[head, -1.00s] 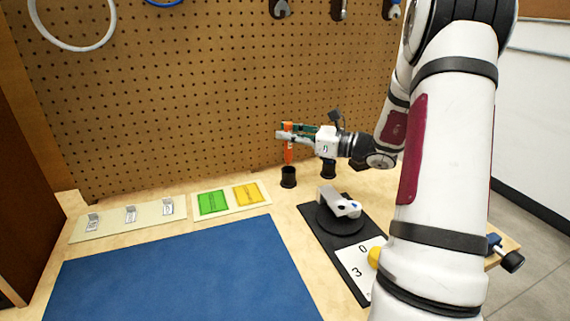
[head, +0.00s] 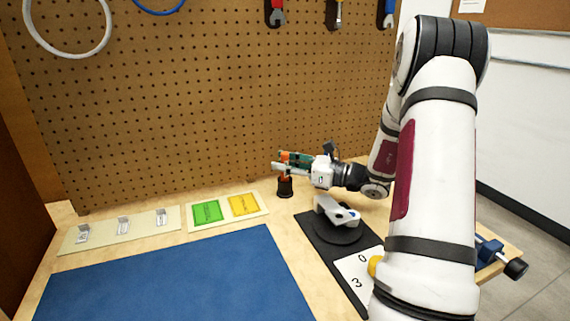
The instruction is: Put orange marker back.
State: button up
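The orange marker (head: 286,177) is upright. Its lower end is at the mouth of a small black holder (head: 285,189) on the wooden table near the pegboard, and seems to be inside it. My gripper (head: 284,166) reaches in from the right, directly above the holder. Its fingers are around the marker's upper part and appear shut on it. They hide the marker's middle, and only a little orange shows above them.
A black stand (head: 339,228) with a white-grey part on it is just right of the holder. A blue mat (head: 175,280) covers the front. The pegboard (head: 210,100) rises close behind.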

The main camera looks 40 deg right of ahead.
jog(key=shift+r, duration=0.2)
jog(key=shift+s+d, duration=0.2)
jog(key=shift+s, duration=0.15)
jog(key=p+v, duration=0.2)
jog(key=v, duration=0.5)
jog(key=s+a+r+n+g+y, duration=0.1)
jog(key=s+a+r+n+g, duration=0.25)
jog(key=a, duration=0.55)
jog(key=s+a+r+n+g+y, duration=0.1)
jog(key=s+a+n+g, duration=0.1)
jog(key=a+n+g, duration=0.55)
jog(key=s+a+r+n+g+y, duration=0.1)
jog(key=s+a+r+n+g, duration=0.2)
jog(key=a, duration=0.8)
jog(key=s+a+n+g+h, duration=0.2)
jog(key=s+a+n+h, duration=0.15)
jog(key=s, duration=0.35)
jog(key=s+a+n+g+h, duration=0.1)
jog(key=s+a+n+h, duration=0.1)
jog(key=s+n, duration=0.4)
jog(key=s+d+f+n+t+h, duration=0.1)
jog(key=s+d+f+n+h, duration=0.1)
jog(key=s+d+n+h, duration=0.3)
jog(key=s+n+h, duration=0.1)
jog(key=s, duration=0.3)
jog(key=shift+s+n+t, duration=0.35)
jog(key=shift+t, duration=0.05)
